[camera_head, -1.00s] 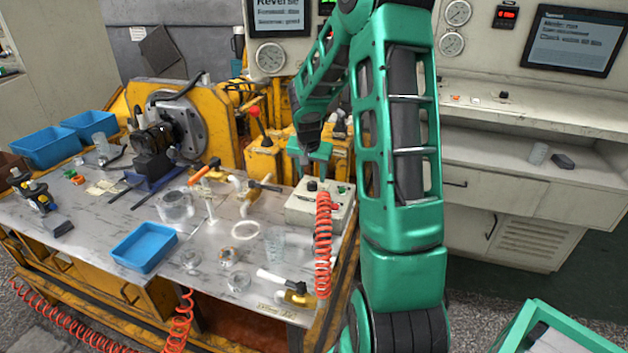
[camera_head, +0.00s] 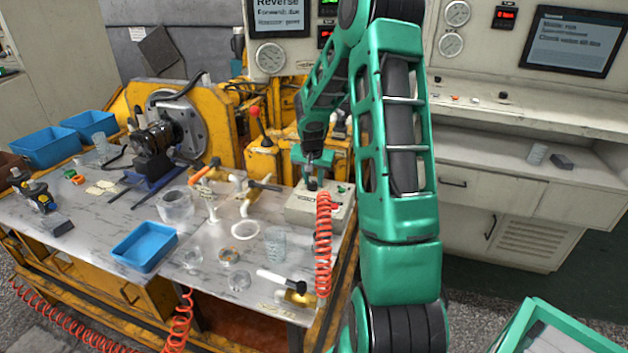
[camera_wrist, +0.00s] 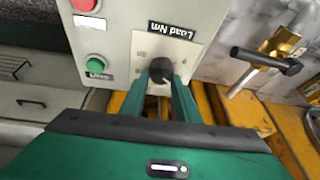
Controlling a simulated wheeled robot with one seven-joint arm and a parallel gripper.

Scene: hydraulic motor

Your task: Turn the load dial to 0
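The load dial (camera_wrist: 161,68) is a black round knob on a white plate labelled "Load Nm", upside down in the wrist view. A pale mark shows on the knob's lower side; the scale is too small to read. My gripper (camera_wrist: 160,84) has one green finger on each side of the knob, seemingly shut on it. In the head view my gripper (camera_head: 311,178) reaches down to the top of the pale control box (camera_head: 300,212), and the dial is hard to make out there.
Beside the dial are a green button (camera_wrist: 96,64) and a red button (camera_wrist: 84,4). A valve with a black handle (camera_wrist: 266,60) stands to the right in the wrist view. A coiled red hose (camera_head: 323,245) hangs at the box's front. Glass jars and a blue tray (camera_head: 145,247) lie left.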

